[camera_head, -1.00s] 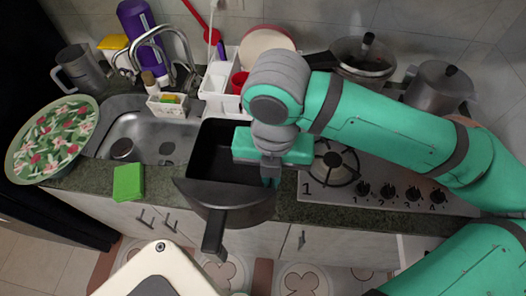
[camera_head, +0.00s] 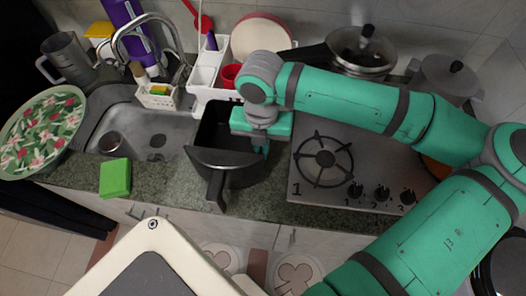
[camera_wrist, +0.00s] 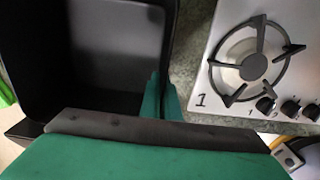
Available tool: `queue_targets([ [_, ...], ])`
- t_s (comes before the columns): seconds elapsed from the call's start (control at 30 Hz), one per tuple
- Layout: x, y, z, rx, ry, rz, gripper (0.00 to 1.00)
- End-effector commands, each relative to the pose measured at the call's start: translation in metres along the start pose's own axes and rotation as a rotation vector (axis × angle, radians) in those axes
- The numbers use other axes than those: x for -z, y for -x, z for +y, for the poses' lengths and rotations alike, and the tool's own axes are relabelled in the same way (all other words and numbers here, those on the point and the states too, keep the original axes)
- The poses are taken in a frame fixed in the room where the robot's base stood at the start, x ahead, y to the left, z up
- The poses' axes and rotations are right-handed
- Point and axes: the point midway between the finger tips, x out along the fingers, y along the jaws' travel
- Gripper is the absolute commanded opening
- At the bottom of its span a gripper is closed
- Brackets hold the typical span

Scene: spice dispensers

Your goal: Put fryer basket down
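The fryer basket (camera_head: 225,168) is a deep black box with a dark handle (camera_head: 216,190) pointing toward the front. It appears over the counter strip between the sink and the stove, roughly upright. I cannot tell whether its bottom touches the counter. My gripper (camera_head: 261,147) is at the basket's right wall, with its fingers pointing down. In the wrist view the two green fingers (camera_wrist: 161,97) are close together at the right wall of the basket (camera_wrist: 115,45) and appear shut on it. The basket's inside looks empty.
The stove burner (camera_head: 325,158) is close on the right, the sink (camera_head: 150,128) on the left. A white rack (camera_head: 206,75) with a red cup (camera_head: 231,74) stands just behind. A green sponge (camera_head: 115,177) lies left on the counter (camera_head: 160,185).

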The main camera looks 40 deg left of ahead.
Motion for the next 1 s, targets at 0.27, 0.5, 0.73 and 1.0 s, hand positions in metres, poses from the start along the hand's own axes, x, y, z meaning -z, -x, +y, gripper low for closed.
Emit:
queue_targets([
  [0.27, -0.001, -0.030, -0.003, -0.001, -0.009, 0.000, 0.00],
  [0.5, -0.001, -0.032, -0.003, -0.001, -0.009, 0.000, 0.00],
  [0.73, -0.001, -0.035, -0.005, -0.001, -0.014, 0.001, 0.14],
  [1.0, -0.001, -0.035, -0.006, 0.000, -0.015, 0.001, 0.21],
])
